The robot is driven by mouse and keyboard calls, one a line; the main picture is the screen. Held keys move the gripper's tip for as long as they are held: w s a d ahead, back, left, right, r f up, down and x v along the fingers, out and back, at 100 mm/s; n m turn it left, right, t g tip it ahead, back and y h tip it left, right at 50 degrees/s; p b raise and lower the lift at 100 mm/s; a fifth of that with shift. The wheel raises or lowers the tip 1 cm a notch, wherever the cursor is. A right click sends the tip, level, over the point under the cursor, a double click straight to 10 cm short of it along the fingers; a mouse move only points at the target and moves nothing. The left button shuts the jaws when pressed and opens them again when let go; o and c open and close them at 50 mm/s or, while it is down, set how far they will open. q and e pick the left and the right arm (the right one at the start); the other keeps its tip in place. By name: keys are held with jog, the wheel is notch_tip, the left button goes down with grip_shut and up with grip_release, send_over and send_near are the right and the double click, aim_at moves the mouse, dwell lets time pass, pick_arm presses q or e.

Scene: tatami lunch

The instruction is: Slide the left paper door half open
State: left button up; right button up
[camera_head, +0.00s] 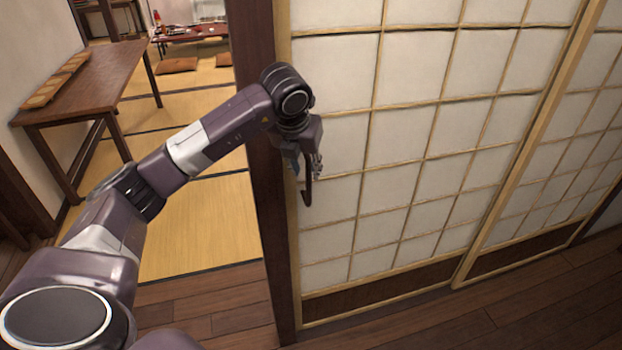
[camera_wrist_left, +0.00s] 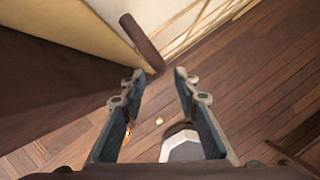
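The left paper door (camera_head: 400,130), a pale panel with a light wood grid, stands just right of a dark post (camera_head: 262,180). A dark upright bar handle (camera_head: 307,188) is near its left edge; it shows brown and round in the left wrist view (camera_wrist_left: 142,42). My left gripper (camera_head: 303,170) is at that edge, close to the handle. In the left wrist view its two fingers (camera_wrist_left: 158,75) are apart with nothing held. The handle's end shows at the gap between the fingertips; I cannot tell whether they touch. My right gripper is out of view.
Another paper panel (camera_head: 555,150) adjoins on the right. Left of the post, an opening shows tatami floor (camera_head: 200,225), a wooden side table (camera_head: 95,75) against the wall, and a low table (camera_head: 190,33) with cushions farther back. The wooden floor (camera_head: 440,325) before the door is clear.

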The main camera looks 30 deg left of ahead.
aim_at(307, 175)
pick_arm(q)
jog(key=p+x, duration=0.1)
jog(key=x, duration=0.5)
grip_shut()
dwell(0.3)
